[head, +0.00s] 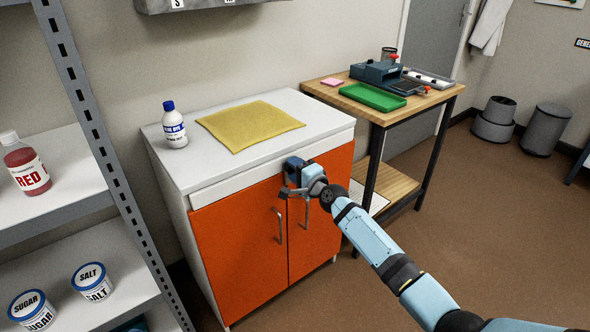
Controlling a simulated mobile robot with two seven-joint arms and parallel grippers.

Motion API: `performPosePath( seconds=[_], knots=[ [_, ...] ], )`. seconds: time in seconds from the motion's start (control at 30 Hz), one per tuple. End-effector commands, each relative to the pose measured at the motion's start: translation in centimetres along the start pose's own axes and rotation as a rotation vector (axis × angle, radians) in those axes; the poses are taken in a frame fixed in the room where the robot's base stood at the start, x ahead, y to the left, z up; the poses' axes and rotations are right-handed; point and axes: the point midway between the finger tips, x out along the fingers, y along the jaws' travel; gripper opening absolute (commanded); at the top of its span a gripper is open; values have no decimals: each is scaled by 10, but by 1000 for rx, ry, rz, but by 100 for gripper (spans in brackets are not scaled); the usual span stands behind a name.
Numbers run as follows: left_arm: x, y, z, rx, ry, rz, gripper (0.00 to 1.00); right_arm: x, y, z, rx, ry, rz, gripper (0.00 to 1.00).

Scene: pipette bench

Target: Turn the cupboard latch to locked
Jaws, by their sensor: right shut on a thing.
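The cupboard (238,240) has two orange doors under a white top. Each door has a vertical metal handle, on the left door (280,226) and on the right door (306,213). My right gripper (291,183) is at the top of the doors, near the seam between them and above the handles. It is shut on what appears to be the cupboard latch. The gripper covers the latch, so its position cannot be read. Both doors look closed. My left gripper is not in view.
A blue-capped bottle (174,128) and a yellow mat (250,126) are on the cupboard top. A wooden bench (325,91) with a green tray (372,97) stands to the right. A metal shelf unit (90,110) stands at left. Floor in front is open.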

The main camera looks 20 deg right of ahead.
Motion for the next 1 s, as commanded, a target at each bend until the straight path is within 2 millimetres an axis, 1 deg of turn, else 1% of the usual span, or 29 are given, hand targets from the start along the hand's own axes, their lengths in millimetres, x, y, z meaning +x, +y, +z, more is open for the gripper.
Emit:
performPosePath(
  seconds=[0.2,0.6,0.63,0.67,0.7,0.73,1.0],
  knots=[
    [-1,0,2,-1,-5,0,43,0,2,1,39,-1,3,0],
    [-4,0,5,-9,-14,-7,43,0,2,1,45,-1,3,0],
    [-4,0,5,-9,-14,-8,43,0,2,1,45,-1,3,42],
    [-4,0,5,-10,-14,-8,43,0,2,1,45,-1,3,49],
    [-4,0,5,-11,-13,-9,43,0,2,1,45,-1,3,58],
    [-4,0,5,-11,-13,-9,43,0,2,1,45,-1,2,64],
    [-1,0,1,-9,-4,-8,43,-1,1,0,44,0,1,64]
  ],
)
